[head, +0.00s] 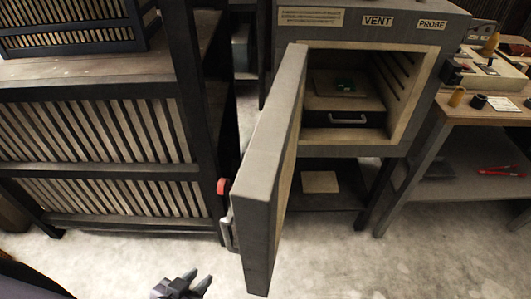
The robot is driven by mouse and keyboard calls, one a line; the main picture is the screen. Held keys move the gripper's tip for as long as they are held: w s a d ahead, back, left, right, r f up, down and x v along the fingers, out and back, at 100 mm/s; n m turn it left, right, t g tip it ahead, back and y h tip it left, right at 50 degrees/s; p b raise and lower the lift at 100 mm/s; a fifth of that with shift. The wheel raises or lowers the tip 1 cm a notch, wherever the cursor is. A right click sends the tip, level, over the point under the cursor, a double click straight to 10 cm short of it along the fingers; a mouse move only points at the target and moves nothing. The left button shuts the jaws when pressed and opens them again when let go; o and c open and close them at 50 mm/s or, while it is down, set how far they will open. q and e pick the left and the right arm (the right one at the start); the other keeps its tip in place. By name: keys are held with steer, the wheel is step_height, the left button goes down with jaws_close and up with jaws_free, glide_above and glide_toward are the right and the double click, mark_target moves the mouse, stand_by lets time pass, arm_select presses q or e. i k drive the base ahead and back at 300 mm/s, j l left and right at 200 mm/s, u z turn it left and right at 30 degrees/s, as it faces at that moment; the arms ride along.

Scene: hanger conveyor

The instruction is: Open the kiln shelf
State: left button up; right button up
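The grey kiln (408,20) stands at the centre right with its thick door (273,170) swung wide open toward me. Inside its pale chamber is a dark shelf (319,119) with a light metal handle (348,120) on its front. My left gripper (199,278) is low at the bottom of the view, left of the door's lower end and far from the shelf handle. Its fingers are apart with nothing between them. My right gripper is not in view.
A slatted rack (90,171) stands at the left, close to the door. A red knob (223,186) and a metal handle (228,230) are on the door's outer side. A workbench (462,106) with small tools stands at the right. The floor in front is clear.

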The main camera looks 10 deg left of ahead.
mark_target(369, 112)
steer(key=j+z, duration=0.35)
steer(key=j, duration=0.3)
steer(key=j+z, duration=0.3)
steer(key=j, duration=0.35)
